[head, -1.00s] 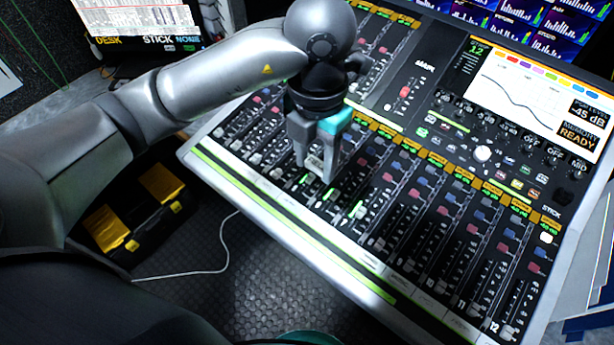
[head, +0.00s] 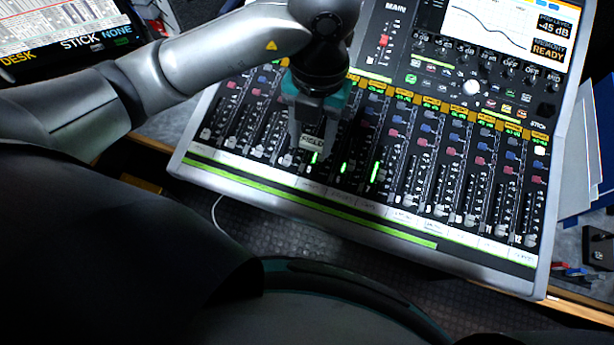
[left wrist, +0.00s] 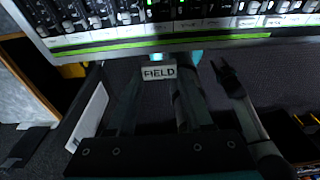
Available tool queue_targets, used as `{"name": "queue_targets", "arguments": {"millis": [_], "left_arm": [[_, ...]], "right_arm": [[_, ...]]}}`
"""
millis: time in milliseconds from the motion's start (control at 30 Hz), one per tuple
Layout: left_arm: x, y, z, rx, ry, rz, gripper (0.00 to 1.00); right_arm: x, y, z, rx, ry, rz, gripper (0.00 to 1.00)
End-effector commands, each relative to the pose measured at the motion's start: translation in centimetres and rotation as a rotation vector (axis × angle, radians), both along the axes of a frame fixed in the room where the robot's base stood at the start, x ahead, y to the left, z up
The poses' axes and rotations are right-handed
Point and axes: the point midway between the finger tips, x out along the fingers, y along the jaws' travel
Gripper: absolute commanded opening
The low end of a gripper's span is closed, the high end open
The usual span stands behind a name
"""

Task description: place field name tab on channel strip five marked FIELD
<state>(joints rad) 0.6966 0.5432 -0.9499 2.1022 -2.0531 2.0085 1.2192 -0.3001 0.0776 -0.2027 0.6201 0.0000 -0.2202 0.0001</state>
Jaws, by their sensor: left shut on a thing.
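My left gripper (head: 312,138) is shut on the small white name tab (head: 312,141) marked FIELD. It holds the tab over the lower faders of the mixing console (head: 557,160), left of centre. In the left wrist view the tab (left wrist: 158,72) sits upright and readable between the fingertips, below the console's front edge in the picture. The white label strip (head: 330,190) runs along the front below the faders.
Green level lights (head: 375,172) glow beside some faders. A desk screen (head: 60,30) stands at the upper left. Blue-edged panels (head: 600,150) stand right of the console. A white cable (head: 216,212) lies on the floor below the console front.

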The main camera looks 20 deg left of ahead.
Motion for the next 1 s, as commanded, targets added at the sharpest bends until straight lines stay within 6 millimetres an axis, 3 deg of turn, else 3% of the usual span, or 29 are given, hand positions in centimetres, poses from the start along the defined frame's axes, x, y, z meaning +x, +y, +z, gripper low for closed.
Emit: {"name": "queue_targets", "arguments": {"millis": [33,267,433,767,1000], "left_arm": [[-0.2,0.0,-1.6,0.000,0.008,0.002,0.00],[-0.3,0.0,-7.9,0.000,0.009,0.002,0.00],[-0.1,0.0,-11.8,0.002,0.006,0.001,0.00],[-0.1,0.0,-14.8,0.001,0.002,0.000,0.00],[-0.1,0.0,-18.2,0.001,0.004,-0.001,0.00]], "right_arm": [[0.0,-0.2,-0.7,-0.002,0.000,0.000,0.50],[0.0,-0.5,-3.1,-0.007,-0.001,-0.004,0.50],[0.0,-0.5,-3.5,-0.007,-0.001,-0.004,0.50],[0.0,-0.5,-3.9,-0.006,0.000,-0.003,0.50],[0.0,-0.4,-4.7,-0.005,-0.001,-0.002,0.50]]}}
